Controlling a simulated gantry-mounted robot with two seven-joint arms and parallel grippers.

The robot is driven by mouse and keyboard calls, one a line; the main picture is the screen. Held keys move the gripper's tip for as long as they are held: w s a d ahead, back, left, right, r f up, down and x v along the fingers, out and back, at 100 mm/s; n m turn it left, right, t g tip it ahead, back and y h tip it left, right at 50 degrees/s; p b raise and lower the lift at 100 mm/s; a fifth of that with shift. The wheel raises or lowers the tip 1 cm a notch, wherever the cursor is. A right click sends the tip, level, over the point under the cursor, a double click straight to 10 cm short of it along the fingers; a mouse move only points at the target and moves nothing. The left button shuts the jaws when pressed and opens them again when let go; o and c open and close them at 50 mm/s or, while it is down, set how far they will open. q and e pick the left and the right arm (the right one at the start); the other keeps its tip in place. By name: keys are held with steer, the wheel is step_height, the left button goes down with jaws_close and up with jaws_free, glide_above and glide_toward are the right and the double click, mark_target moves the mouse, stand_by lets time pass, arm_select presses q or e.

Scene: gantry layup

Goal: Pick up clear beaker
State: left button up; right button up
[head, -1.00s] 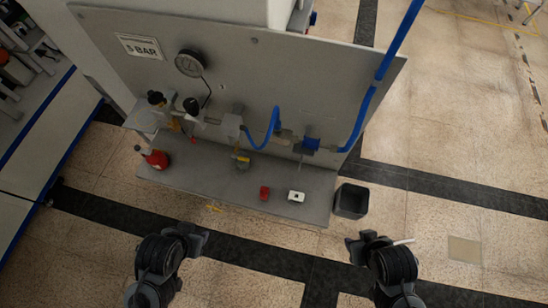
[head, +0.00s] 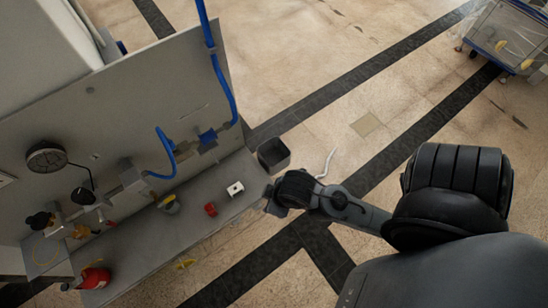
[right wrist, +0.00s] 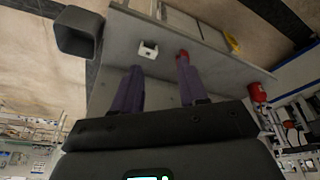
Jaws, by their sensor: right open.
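I cannot clearly make out a clear beaker. A small greyish vessel with yellow on it (head: 168,204) stands on the grey bench (head: 135,255) below the fittings; whether it is the beaker I cannot tell. My right gripper (head: 268,200) is at the bench's right end, near a white block (head: 235,189). In the right wrist view, its two purple fingers (right wrist: 160,70) are apart with nothing between them. They point toward the white block and a red piece (right wrist: 182,56). My left gripper is not in view.
A dark open bin (head: 273,154) stands on the floor at the bench's right end. The upright panel (head: 150,100) behind the bench carries a gauge (head: 46,159) and a blue hose (head: 222,80). A red container (head: 93,278) stands at the bench's left end.

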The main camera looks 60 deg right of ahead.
steer(key=shift+a, duration=0.1)
steer(key=o, duration=0.9)
steer(key=shift+a, duration=0.15)
